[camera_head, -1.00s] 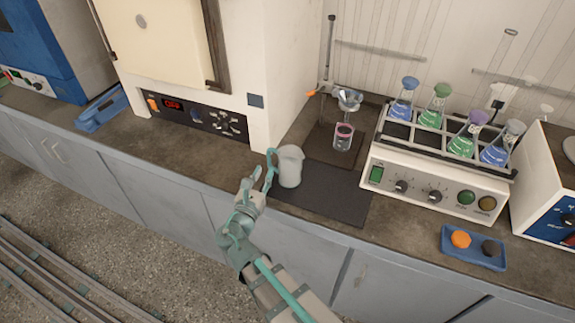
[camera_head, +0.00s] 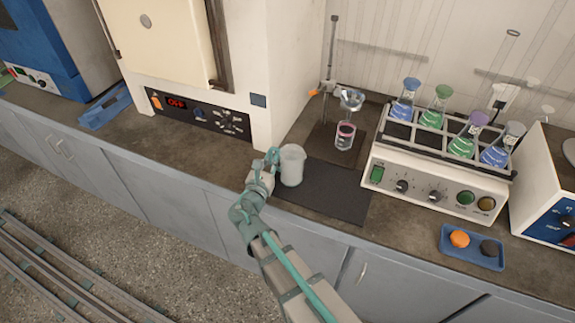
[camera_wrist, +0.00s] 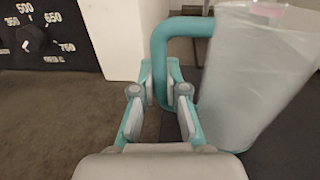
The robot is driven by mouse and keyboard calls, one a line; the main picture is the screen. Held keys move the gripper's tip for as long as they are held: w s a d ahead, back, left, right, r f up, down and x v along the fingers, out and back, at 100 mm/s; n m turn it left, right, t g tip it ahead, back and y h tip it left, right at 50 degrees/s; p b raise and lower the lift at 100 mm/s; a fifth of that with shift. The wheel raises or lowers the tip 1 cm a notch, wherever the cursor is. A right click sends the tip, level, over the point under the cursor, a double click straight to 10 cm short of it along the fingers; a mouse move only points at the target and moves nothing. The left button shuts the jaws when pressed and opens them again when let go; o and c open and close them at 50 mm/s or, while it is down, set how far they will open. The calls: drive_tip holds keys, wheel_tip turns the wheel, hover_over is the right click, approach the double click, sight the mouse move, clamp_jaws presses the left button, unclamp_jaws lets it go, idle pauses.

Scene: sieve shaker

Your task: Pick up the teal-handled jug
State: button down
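The jug (camera_head: 292,166) is a translucent whitish vessel standing upright at the left end of a dark mat on the counter. In the wrist view the jug (camera_wrist: 250,75) fills the right side, and its teal handle (camera_wrist: 180,27) loops out to the left. My gripper (camera_head: 271,160) is at the jug's left side, at the handle. In the wrist view my gripper's fingers (camera_wrist: 165,95) are drawn close together, one on each side of the handle's upright part, and look shut on it. The exact contact is partly hidden by the fingers.
The dark mat (camera_head: 335,195) is bare to the right of the jug. Behind it is a stand with a small glass beaker (camera_head: 345,136). A shaker with several flasks (camera_head: 432,190) is at right, and a white furnace (camera_head: 200,113) at left.

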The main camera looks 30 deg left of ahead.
sight(270, 154)
drive_tip(key=shift+r, duration=0.25)
idle(0.6)
drive_tip(key=shift+r+b, duration=0.3)
drive_tip(key=shift+r, duration=0.95)
drive_tip(key=s+d+r, duration=0.1)
drive_tip(key=r, duration=0.1)
drive_tip(key=s+d+r, duration=0.1)
drive_tip(key=r, duration=0.1)
drive_tip(key=s+d+r, duration=0.1)
drive_tip(key=r, duration=0.1)
drive_tip(key=shift+s+d, duration=0.15)
drive_tip(key=shift+d, duration=0.25)
drive_tip(key=s+d+r+p, duration=0.2)
drive_tip(key=s+d, duration=0.1)
drive_tip(key=shift+s+d+r, duration=0.1)
drive_tip(key=shift+d+r, duration=0.15)
drive_tip(key=shift+r, duration=0.1)
drive_tip(key=p, duration=0.5)
drive_tip(key=shift+s+d+r, duration=0.2)
drive_tip(key=shift+s+d, duration=0.1)
drive_tip(key=shift+d, duration=0.05)
drive_tip(key=p, duration=0.3)
drive_tip(key=s+d+p, duration=0.1)
drive_tip(key=p, duration=0.2)
drive_tip(key=shift+d+r+p, duration=0.1)
drive_tip(key=shift+r+p, duration=0.2)
drive_tip(key=shift+p, duration=0.05)
drive_tip(key=shift+s+d+r+p, duration=0.2)
drive_tip(key=shift+s+d+p, duration=0.4)
drive_tip(key=shift+p, duration=1.65)
